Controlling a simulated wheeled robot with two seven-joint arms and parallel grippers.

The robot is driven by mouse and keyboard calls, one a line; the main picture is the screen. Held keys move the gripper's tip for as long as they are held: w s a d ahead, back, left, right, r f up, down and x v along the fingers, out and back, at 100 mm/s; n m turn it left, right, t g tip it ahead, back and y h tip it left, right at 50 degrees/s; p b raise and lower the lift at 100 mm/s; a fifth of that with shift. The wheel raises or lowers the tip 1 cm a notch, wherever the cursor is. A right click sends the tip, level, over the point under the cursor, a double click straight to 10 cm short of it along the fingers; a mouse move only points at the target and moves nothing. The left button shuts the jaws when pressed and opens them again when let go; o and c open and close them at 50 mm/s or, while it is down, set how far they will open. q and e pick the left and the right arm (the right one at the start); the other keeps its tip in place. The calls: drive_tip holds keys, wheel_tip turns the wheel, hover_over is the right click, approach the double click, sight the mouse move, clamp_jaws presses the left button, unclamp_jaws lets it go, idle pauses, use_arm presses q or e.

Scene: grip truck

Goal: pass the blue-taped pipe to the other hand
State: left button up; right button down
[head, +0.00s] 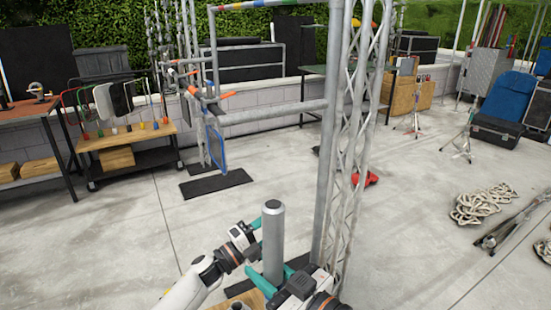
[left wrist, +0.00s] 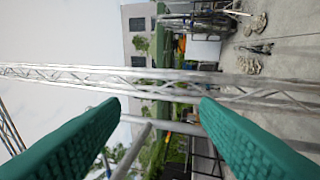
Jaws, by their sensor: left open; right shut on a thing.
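A grey metal pipe (head: 272,245) stands upright at the bottom centre of the head view. I see no blue tape on the part that shows, and its lower end is hidden. My right gripper (head: 274,276) is shut on the pipe low down, with teal fingers on both sides of it. My left gripper (head: 254,236) is open just left of the pipe's upper part. I cannot tell if it touches the pipe. In the left wrist view its two teal fingers (left wrist: 160,103) are wide apart, with no held thing between them.
A lattice truss (head: 355,130) and an upright tube rise close behind my right gripper. Coiled rope (head: 482,203) and folded stands lie at the right. Open concrete floor lies between.

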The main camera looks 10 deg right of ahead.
use_arm(q)
drive_tip(key=s+d+r+m+g+y, duration=0.1)
drive_tip(key=s+d+r+m+g, duration=0.25)
drive_tip(key=r+m+g, duration=0.35)
drive_tip(key=s+d+r+m+g+y, duration=0.1)
drive_tip(key=s+d+r+m+g, duration=0.3)
drive_tip(key=r+m, duration=0.45)
drive_tip(key=s+d+r+m+g+y, duration=0.1)
drive_tip(key=s+d+r+m+g, duration=0.1)
drive_tip(key=s+r+m+g, duration=0.5)
drive_tip(key=m+t+y, duration=0.8)
drive_tip(key=m+y, duration=0.4)
drive_tip(key=y, duration=0.3)
approach(275, 232)
drive_tip(key=shift+w+d+r, duration=0.15)
drive_tip(key=shift+w+d, duration=0.05)
drive_tip(key=shift+w, duration=0.2)
drive_tip(key=shift+w+d+r, duration=0.1)
drive_tip(key=shift+w+d, duration=0.1)
drive_tip(key=shift+w, duration=0.25)
drive_tip(key=shift+a, duration=0.15)
drive_tip(key=shift+f, duration=0.45)
wheel_tip(275, 232, down, 11)
drive_tip(key=shift+c, duration=0.6)
